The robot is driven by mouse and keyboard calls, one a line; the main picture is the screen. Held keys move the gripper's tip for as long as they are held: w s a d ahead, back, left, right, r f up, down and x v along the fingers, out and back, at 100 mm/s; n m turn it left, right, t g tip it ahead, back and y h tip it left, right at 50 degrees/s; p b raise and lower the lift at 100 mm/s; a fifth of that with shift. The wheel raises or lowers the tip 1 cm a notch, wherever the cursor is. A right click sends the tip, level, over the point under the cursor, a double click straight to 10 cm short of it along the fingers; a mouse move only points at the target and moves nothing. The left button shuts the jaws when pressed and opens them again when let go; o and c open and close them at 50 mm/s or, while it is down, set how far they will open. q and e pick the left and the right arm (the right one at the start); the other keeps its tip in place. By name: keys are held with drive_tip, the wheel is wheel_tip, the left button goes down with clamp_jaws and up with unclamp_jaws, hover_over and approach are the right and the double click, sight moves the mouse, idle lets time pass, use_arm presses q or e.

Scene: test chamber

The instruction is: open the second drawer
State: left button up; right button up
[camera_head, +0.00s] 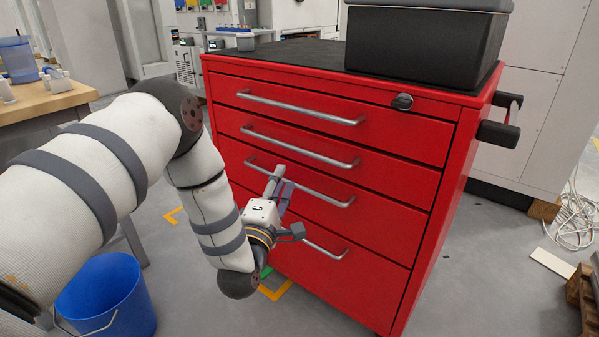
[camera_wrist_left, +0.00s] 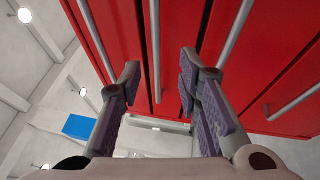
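The red drawer cabinet (camera_head: 330,215) has several drawers with silver bar handles, and all look shut. The second drawer (camera_head: 375,173) from the top has its handle (camera_head: 300,147) clear in the head view. My left gripper (camera_head: 281,182) is in front of the cabinet, its fingers overlapping the third handle (camera_head: 325,193) in that picture. In the left wrist view my left gripper (camera_wrist_left: 160,75) is open and empty. One handle (camera_wrist_left: 155,45), seemingly the second, runs between its fingers in the picture, and contact cannot be told. My right gripper is out of view.
A black box (camera_head: 425,45) stands on the cabinet top. A blue bucket (camera_head: 108,295) is on the floor at the lower left, below a wooden table (camera_head: 45,102). Loose cables (camera_head: 572,220) and a pallet (camera_head: 582,295) lie at the right. Floor shows free right of the cabinet.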

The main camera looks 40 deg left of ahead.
sight(295, 148)
use_arm(q)
drive_tip(key=x, duration=0.4)
drive_tip(key=b+x, duration=0.1)
drive_tip(key=x, duration=0.3)
drive_tip(key=b+x, duration=0.1)
drive_tip(key=x, duration=0.3)
drive_tip(key=shift+r, duration=0.35)
clamp_jaws()
